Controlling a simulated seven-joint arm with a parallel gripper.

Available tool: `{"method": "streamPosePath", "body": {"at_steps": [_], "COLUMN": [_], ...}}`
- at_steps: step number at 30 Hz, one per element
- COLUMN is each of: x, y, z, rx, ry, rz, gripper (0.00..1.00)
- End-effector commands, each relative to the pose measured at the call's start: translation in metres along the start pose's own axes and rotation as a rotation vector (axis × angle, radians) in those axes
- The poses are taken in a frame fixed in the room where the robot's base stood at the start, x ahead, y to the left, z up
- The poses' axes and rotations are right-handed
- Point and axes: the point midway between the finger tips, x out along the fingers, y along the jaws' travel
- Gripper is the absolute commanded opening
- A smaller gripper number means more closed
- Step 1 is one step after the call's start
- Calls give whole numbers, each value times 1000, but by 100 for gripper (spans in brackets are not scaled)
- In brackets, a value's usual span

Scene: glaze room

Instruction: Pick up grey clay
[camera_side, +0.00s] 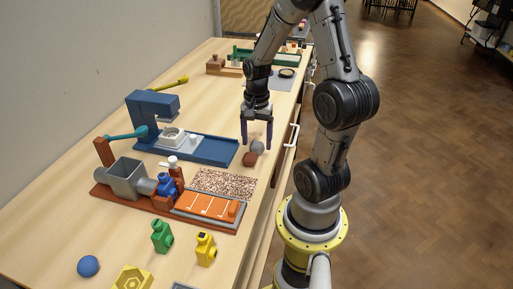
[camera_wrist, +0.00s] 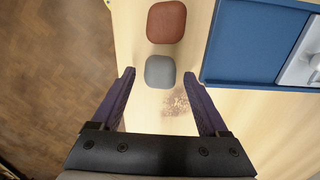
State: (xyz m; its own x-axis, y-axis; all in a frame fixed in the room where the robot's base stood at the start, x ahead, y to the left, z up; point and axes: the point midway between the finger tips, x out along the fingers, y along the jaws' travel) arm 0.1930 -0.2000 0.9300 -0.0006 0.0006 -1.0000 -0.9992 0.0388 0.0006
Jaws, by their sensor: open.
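The grey clay (camera_wrist: 160,72) is a small rounded lump on the wooden table. In the side view the grey clay (camera_side: 257,147) sits by the table's right edge, close to my gripper's fingertips. My gripper (camera_side: 257,146) points down with its two dark fingers apart. In the wrist view my gripper (camera_wrist: 158,73) is open, and the grey clay lies between the lines of the fingers, near the level of their tips. I cannot tell whether a finger touches it. A reddish-brown clay lump (camera_wrist: 166,22) lies just beyond it, also seen in the side view (camera_side: 250,159).
A blue press (camera_side: 215,150) stands left of the clay. A speckled mat (camera_side: 222,184) and a red-based extruder (camera_side: 125,196) are nearer the camera. A brownish smudge (camera_wrist: 176,104) marks the table. The table edge is close on the right.

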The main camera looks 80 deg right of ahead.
Motion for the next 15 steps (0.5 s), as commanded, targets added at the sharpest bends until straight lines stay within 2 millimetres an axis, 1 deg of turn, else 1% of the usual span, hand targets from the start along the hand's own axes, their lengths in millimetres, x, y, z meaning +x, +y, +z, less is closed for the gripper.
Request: {"method": "streamPosePath", "body": {"at_steps": [1,4,12,14,15], "x": [7,15,17,17,17], "y": [0,0,0,0,0], "z": [1,0,0,0,0], "rx": [0,0,0,0,0], "ry": [-3,-1,1,1,1], "rz": [4,1,-1,-1,-1], "gripper": [78,78,78,67,60]}}
